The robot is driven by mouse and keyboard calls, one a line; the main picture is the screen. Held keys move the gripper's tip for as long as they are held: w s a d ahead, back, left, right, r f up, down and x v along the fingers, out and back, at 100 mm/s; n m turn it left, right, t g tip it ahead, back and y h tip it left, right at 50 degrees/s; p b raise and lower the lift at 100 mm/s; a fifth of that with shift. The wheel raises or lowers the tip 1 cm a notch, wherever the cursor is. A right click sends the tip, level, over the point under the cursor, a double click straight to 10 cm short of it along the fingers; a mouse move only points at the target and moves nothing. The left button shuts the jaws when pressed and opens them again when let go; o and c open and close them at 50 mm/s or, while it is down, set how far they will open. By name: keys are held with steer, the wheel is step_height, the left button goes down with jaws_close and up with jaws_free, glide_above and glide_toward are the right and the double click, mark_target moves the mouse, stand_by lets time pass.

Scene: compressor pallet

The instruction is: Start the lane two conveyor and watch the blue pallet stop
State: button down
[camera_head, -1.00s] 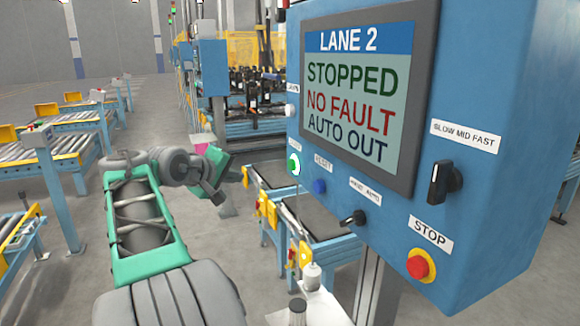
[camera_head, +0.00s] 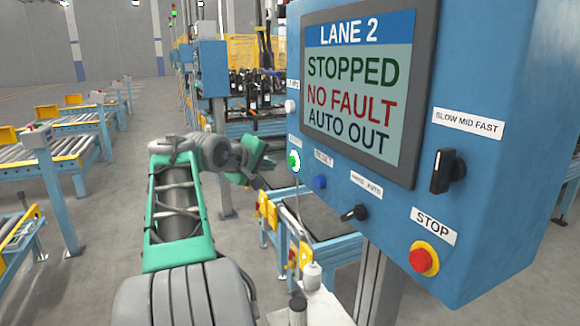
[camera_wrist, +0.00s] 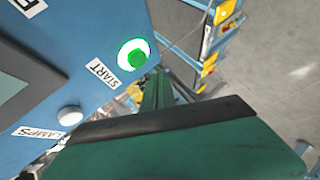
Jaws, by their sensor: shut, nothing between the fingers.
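The blue control panel (camera_head: 470,230) has a screen (camera_head: 358,90) reading LANE 2, STOPPED, NO FAULT, AUTO OUT. Its green start button (camera_head: 294,161) is at the panel's lower left edge; it also shows in the wrist view (camera_wrist: 136,58) beside a START label (camera_wrist: 103,72). My gripper (camera_head: 268,168) is shut and empty, just left of the button in the head view. In the wrist view its green fingers (camera_wrist: 157,90) point up, with the tips close below the button; I cannot tell whether they touch. I cannot make out a blue pallet.
A blue reset button (camera_head: 319,182), a black selector (camera_head: 355,213), a speed knob (camera_head: 447,171) and a red stop button (camera_head: 424,261) share the panel. A white lamps button (camera_head: 291,106) is above start. Conveyors with yellow brackets (camera_head: 272,215) stand below. Roller conveyors (camera_head: 50,150) are left.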

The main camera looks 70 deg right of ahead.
mark_target(291, 162)
steer(key=shift+s+d, duration=0.8)
stand_by(1.4)
steer(key=shift+s+d, duration=0.3)
